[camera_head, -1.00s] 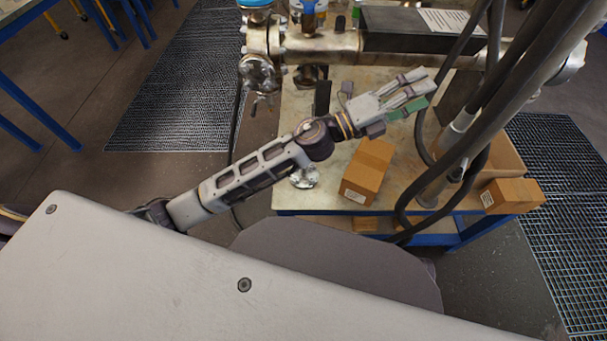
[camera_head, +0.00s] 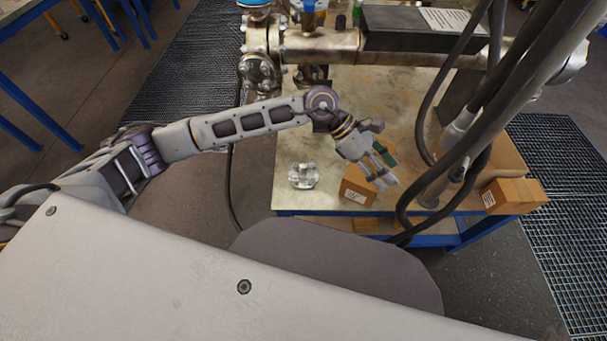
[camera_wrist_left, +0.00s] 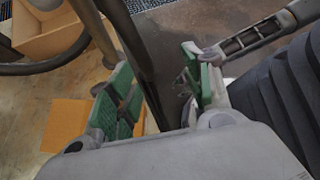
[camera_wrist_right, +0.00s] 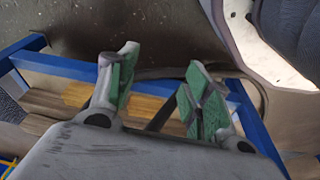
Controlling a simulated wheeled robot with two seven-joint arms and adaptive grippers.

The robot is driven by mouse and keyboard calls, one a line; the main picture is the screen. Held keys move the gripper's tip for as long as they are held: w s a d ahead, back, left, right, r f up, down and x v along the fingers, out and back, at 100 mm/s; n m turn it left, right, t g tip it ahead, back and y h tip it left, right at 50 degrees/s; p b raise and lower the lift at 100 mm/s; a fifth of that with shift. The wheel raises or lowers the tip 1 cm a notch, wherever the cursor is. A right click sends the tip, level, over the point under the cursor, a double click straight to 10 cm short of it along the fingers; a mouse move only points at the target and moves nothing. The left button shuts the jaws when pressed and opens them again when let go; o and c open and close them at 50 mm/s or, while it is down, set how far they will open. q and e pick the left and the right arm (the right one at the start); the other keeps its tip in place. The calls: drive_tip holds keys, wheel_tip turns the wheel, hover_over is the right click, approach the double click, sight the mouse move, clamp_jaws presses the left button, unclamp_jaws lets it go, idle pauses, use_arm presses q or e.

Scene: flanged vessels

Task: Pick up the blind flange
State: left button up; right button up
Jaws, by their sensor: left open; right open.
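A silver, bolted flange piece (camera_head: 303,175), which looks like the blind flange, lies on the worktable near its front left edge. My left gripper (camera_head: 383,177) is open and empty. It points down toward the front of the table, to the right of the flange and apart from it, over a cardboard box. In the left wrist view its green-padded fingers (camera_wrist_left: 156,88) stand apart with no flange between them. My right gripper (camera_wrist_right: 164,85) shows only in its own wrist view, open and empty, with a blue frame and wooden boards beyond its fingers.
The cardboard box (camera_head: 358,188) is partly hidden by my left gripper. Another box (camera_head: 512,195) sits at the table's right corner. Thick dark hoses (camera_head: 510,85) hang across the right side. A metal pipe vessel (camera_head: 320,48) spans the back. The tabletop around the flange is clear.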

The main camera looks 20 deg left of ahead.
use_arm(q)
drive_tip(key=w+a+f+y, duration=0.1)
drive_tip(key=w+a+y, duration=0.1)
drive_tip(key=a, duration=0.5)
drive_tip(key=w+a+f+m+t+y, duration=0.1)
drive_tip(key=w+a+f+y, duration=0.1)
drive_tip(key=a+y, duration=0.3)
drive_tip(key=w+a+f+m+y, duration=0.1)
drive_tip(key=w+a+f+y, duration=0.1)
drive_tip(key=a, duration=0.8)
drive_tip(key=shift+w+a+t+y, duration=0.15)
drive_tip(key=shift+w+t+y, duration=0.25)
drive_tip(key=shift+w+y, duration=0.5)
use_arm(e)
wheel_tip(320, 180, down, 5)
drive_tip(key=s, duration=0.2)
drive_tip(key=shift+s+d+f, duration=0.2)
drive_tip(key=shift+s, duration=0.1)
use_arm(q)
drive_tip(key=shift+w, duration=0.2)
